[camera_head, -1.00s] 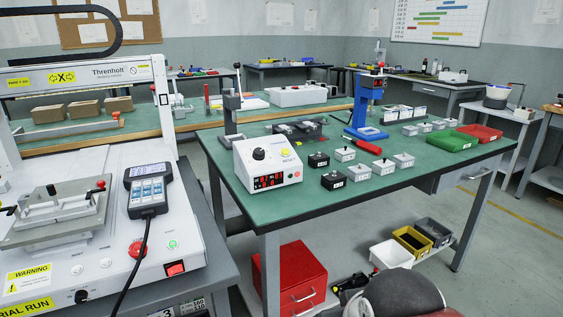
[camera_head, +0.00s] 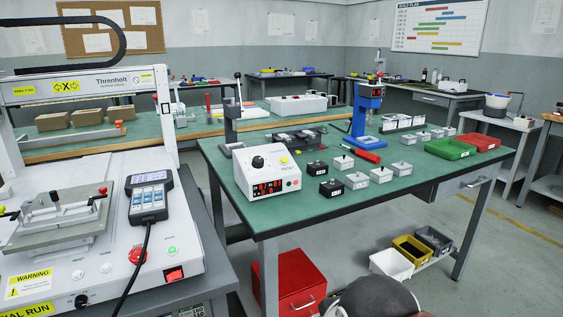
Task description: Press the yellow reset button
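The yellow reset button (camera_head: 283,160) is a small round cap on the sloped top of a white control box (camera_head: 285,181). The box stands near the left front edge of the green-topped table. It also has a black knob and a red digital display on its front. Nothing covers the button. My gripper's fingers are not in view, so its state cannot be seen. A dark rounded shape at the bottom edge looks like part of my arm, well below and apart from the button.
Several small black and white boxes (camera_head: 357,180) sit right of the control box. A blue press (camera_head: 367,112) and a dark stand (camera_head: 231,125) rise behind. The white gantry machine (camera_head: 90,83) fills the left. A red cabinet (camera_head: 296,272) and bins (camera_head: 391,263) are under the table.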

